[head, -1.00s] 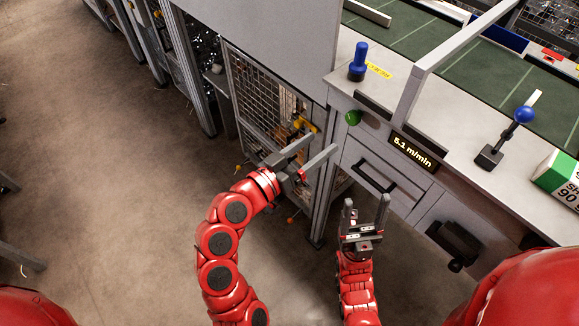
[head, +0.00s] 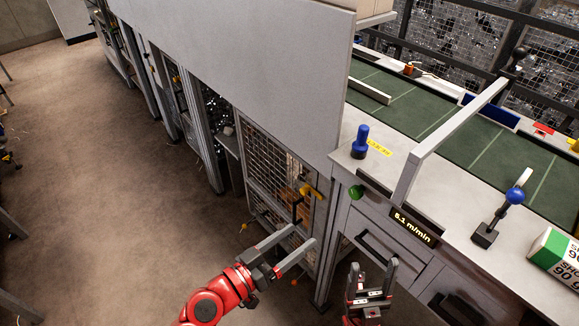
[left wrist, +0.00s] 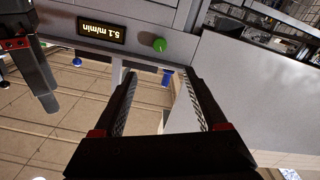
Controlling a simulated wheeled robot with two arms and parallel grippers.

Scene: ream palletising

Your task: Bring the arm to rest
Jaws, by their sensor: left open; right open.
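My left gripper (head: 286,246) is open and empty in the head view, in front of the mesh door at the machine's lower side. Its two fingers (left wrist: 165,95) show spread apart in the left wrist view, with nothing between them. My right gripper (head: 373,277) is open and empty in the head view, pointing up near the bottom edge, in front of the drawer. A dark finger at the left edge of the left wrist view seems to belong to it. Both grippers are apart from the machine as far as I can see.
The floor (head: 110,210) at left is open.

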